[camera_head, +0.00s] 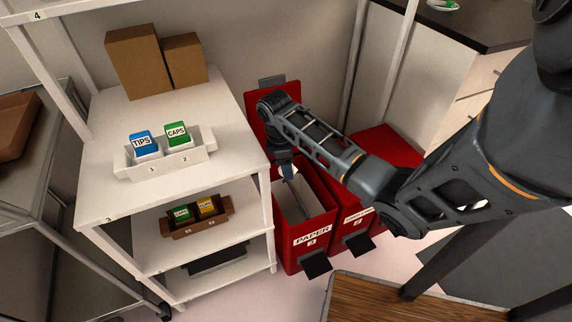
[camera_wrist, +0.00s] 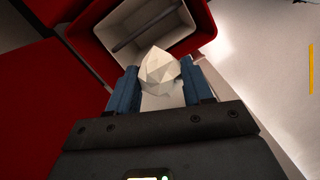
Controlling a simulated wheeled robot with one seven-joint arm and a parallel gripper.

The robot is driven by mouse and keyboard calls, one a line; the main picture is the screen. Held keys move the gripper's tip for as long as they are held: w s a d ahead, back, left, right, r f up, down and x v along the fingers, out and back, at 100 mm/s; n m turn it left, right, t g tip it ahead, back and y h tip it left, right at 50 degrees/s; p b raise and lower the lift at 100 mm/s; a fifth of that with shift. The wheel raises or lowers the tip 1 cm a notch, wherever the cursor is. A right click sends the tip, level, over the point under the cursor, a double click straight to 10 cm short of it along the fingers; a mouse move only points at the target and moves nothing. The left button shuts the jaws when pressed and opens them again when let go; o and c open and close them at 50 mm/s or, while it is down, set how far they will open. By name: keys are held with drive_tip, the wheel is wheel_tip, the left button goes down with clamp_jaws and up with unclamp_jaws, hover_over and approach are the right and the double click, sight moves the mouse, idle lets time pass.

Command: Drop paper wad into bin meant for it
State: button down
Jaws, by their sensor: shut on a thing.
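A white, faceted paper wad (camera_wrist: 160,72) sits between the blue fingers of my gripper (camera_wrist: 160,85) in the wrist view. My gripper is shut on it. In the head view my gripper (camera_head: 287,172) points down over the open red bin labelled PAPER (camera_head: 312,236), and the wad is only a small pale patch there. The bin's lid stands up at the back. The wrist view shows the red bin's rim (camera_wrist: 85,35) and its pale inside beyond the wad, with a dark bar-like shape inside.
A second red bin (camera_head: 357,218) stands to the right, its lid down. A white shelf unit (camera_head: 100,195) with trays of labelled boxes is close on the left. A wooden-topped table (camera_head: 400,298) is in front at the lower right.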

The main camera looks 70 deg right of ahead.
wheel_tip(320, 180, down, 8)
drive_tip(key=b, duration=0.8)
drive_tip(key=shift+s+p, duration=0.3)
drive_tip(key=shift+p, duration=0.1)
drive_tip(key=shift+c, duration=1.9)
unclamp_jaws()
drive_tip(key=shift+d, duration=0.1)
drive_tip(key=r, duration=0.2)
drive_tip(key=r+p, duration=0.1)
drive_tip(key=r, duration=0.2)
drive_tip(key=w+r+p, duration=0.1)
drive_tip(key=r, duration=0.1)
drive_tip(key=shift+a+r, duration=0.2)
drive_tip(key=shift+r, duration=0.15)
